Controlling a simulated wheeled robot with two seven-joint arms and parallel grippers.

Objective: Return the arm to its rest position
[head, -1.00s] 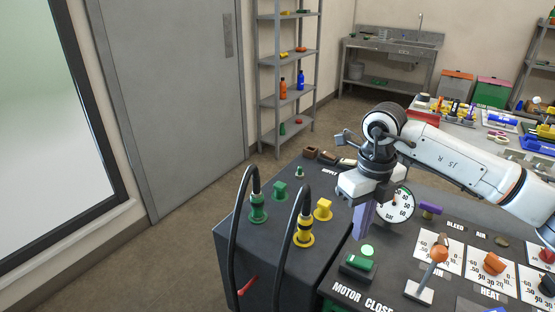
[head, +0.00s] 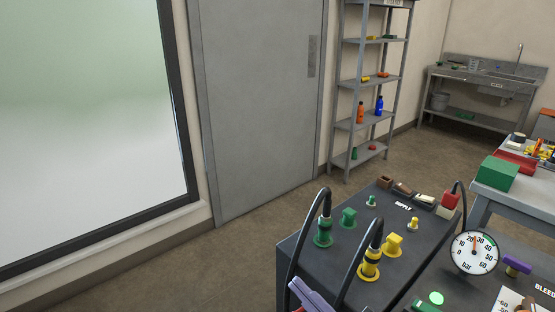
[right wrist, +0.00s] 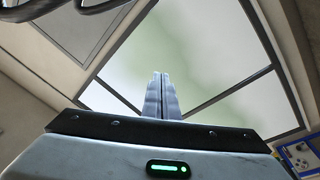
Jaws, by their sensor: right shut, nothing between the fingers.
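My right gripper (head: 298,286) shows only as purple fingers at the bottom edge of the head view, in front of the fusion cart (head: 290,258). In the right wrist view its two fingers (right wrist: 161,80) lie together, shut and empty, pointing at a bright window pane. The rest of the right arm is out of the head view. On the cart, a green plug (head: 323,232) and a yellow plug (head: 370,264) with black hoses stand upright. My left gripper is not in view.
A pressure gauge (head: 474,252) and a lit green button (head: 436,298) are on the cart's console. A table with a green box (head: 497,174) stands at right. A shelf rack (head: 352,125) and sink bench (head: 480,80) stand behind. Floor left of the cart is clear.

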